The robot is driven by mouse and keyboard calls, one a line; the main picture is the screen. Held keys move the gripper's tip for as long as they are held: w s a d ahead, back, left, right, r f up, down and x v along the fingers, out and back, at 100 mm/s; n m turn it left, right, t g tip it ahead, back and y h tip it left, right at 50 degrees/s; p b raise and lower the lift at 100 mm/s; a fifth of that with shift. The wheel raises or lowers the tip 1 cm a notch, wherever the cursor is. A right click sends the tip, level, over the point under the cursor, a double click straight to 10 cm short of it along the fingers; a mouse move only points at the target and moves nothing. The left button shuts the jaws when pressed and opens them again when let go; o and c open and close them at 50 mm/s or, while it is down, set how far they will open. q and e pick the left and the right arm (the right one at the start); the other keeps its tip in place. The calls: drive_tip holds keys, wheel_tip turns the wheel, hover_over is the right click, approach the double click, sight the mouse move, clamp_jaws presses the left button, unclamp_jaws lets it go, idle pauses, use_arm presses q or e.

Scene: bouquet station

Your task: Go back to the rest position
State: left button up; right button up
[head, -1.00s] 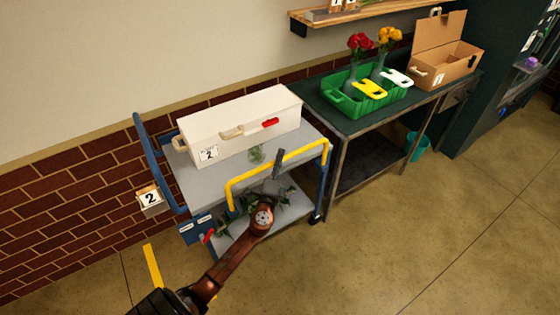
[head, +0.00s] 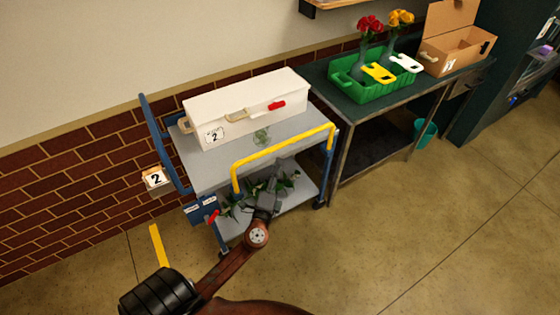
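My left gripper (head: 282,170) is at the end of the brown arm that rises from the bottom of the head view. It shows just below the yellow rail of the blue cart (head: 205,172), in front of the lower shelf. It is small and dark there, and I cannot see whether its fingers are apart or hold anything. My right gripper is not in view.
A green crate (head: 372,91) with flowers and a cardboard box (head: 455,50) stand on the table. Floor at right is clear.

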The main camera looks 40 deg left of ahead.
use_arm(q)
drive_tip(key=shift+s+d, duration=0.1)
drive_tip(key=shift+s, duration=0.05)
idle(0.4)
